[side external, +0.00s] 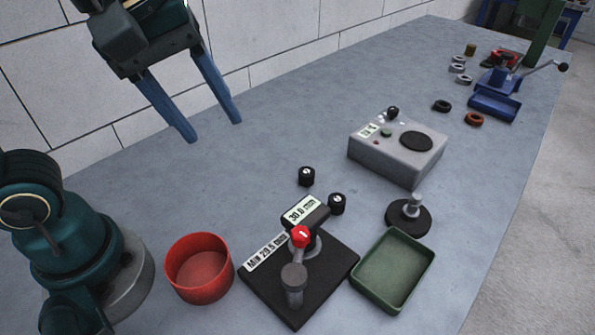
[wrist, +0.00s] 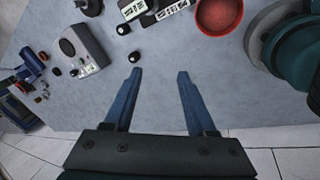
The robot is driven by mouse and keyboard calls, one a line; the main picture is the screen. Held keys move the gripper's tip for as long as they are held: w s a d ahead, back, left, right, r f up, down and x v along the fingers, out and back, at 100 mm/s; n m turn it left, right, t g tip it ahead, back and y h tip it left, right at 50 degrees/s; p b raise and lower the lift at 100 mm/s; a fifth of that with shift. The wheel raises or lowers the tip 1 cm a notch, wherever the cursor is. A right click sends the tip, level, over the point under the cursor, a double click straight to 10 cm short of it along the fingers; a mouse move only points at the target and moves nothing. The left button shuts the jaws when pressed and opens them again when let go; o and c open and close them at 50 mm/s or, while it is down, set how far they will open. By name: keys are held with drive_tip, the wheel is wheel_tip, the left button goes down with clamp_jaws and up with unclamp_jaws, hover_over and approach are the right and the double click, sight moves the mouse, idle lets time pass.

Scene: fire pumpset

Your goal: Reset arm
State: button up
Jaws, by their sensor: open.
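My gripper (side external: 212,130) is raised above the back edge of the table, near the tiled wall, with its two blue fingers wide apart and nothing between them. The wrist view also shows my gripper (wrist: 159,73) open and empty over bare table. A measuring stand (side external: 335,275) with a black base, a red knob and a "30.0 mm" display stands at the front, well away from the fingers. Two small black cylindrical parts (side external: 306,177) (side external: 337,204) stand behind it.
A red bowl (side external: 196,292) and a green tray (side external: 366,296) flank the stand. A grey box with a dial (side external: 385,165) and a black round-based post (side external: 394,221) are to the right. A blue fixture (side external: 492,107) and several rings lie farther back. The table (side external: 270,115) below my gripper is clear.

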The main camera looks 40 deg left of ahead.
drive_tip(key=s+a+f+m+t, duration=0.1)
drive_tip(key=s+a+f+m, duration=0.2)
drive_tip(key=m, duration=0.8)
wheel_tip(320, 180, down, 2)
drive_tip(key=shift+s+a+f+m+t+y, duration=0.2)
drive_tip(key=shift+a+m+t+y, duration=0.1)
drive_tip(key=shift+m+t, duration=0.1)
